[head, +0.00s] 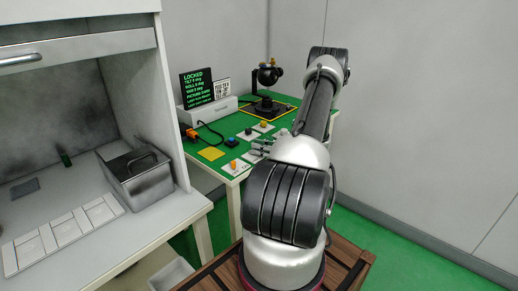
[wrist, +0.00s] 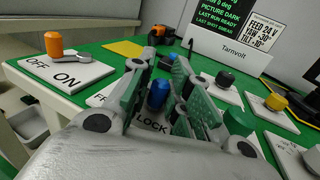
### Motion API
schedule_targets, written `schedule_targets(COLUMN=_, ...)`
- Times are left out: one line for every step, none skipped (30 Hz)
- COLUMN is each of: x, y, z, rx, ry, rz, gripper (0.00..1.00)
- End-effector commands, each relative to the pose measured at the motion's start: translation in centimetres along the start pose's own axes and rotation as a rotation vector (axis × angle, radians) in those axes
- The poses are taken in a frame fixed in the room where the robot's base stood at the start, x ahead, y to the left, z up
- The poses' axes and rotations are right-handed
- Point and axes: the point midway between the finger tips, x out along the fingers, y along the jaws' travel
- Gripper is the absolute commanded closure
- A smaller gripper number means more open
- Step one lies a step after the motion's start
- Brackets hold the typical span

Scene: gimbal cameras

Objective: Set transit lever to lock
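A lever with a blue knob (wrist: 157,95) stands on a white plate (wrist: 103,98) in the wrist view. The plate reads "LOCK" just in front of the knob and "FR" further left, the rest covered by a finger. My gripper (wrist: 164,72) is open, its green-padded fingers on either side of the blue knob, with gaps visible. The lever's arm is mostly hidden. In the head view my gripper (head: 262,147) is small, low over the green table. The screen (head: 197,88) there reads "LOCKED", with tilt, roll and yaw at 0 deg.
An orange-knobbed lever (wrist: 56,44) on an OFF/ON plate stands left. The Tarnvolt box (wrist: 234,50) and a gimbal stand (head: 268,78) are behind. A cabinet (head: 150,100) is at left.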

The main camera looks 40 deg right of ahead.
Motion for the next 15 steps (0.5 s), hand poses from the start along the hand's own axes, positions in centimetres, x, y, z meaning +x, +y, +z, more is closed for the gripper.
schedule_targets(x=0.1, y=-0.6, z=0.4, rx=-0.013, ry=-0.005, rz=-0.01, gripper=0.73)
schedule_targets(x=0.1, y=-0.6, z=0.4, rx=-0.013, ry=-0.005, rz=-0.01, gripper=0.68)
schedule_targets(x=0.2, y=-0.5, z=0.4, rx=-0.012, ry=-0.004, rz=-0.009, gripper=0.63)
schedule_targets(x=0.2, y=-0.5, z=0.3, rx=-0.011, ry=-0.004, rz=-0.008, gripper=0.63)
schedule_targets(x=0.1, y=-0.5, z=0.3, rx=-0.01, ry=-0.004, rz=-0.008, gripper=0.63)
schedule_targets(x=0.1, y=-0.4, z=0.3, rx=-0.009, ry=-0.004, rz=-0.007, gripper=0.63)
schedule_targets(x=0.1, y=-0.4, z=0.3, rx=-0.009, ry=-0.004, rz=-0.007, gripper=0.63)
schedule_targets(x=0.1, y=-0.4, z=0.2, rx=-0.008, ry=-0.003, rz=-0.007, gripper=0.63)
schedule_targets(x=0.1, y=-0.3, z=0.2, rx=-0.007, ry=-0.003, rz=-0.007, gripper=0.63)
schedule_targets(x=0.1, y=-0.3, z=0.2, rx=-0.007, ry=-0.003, rz=-0.007, gripper=0.63)
schedule_targets(x=0.1, y=-0.3, z=0.2, rx=-0.006, ry=-0.003, rz=-0.006, gripper=0.63)
schedule_targets(x=0.0, y=-0.3, z=0.2, rx=-0.006, ry=-0.003, rz=-0.007, gripper=0.63)
schedule_targets(x=-0.2, y=-0.3, z=0.2, rx=-0.005, ry=-0.003, rz=-0.007, gripper=0.63)
schedule_targets(x=-0.4, y=-0.3, z=0.2, rx=-0.005, ry=-0.003, rz=-0.008, gripper=0.63)
schedule_targets(x=-0.8, y=-0.3, z=0.1, rx=-0.005, ry=-0.003, rz=-0.009, gripper=0.63)
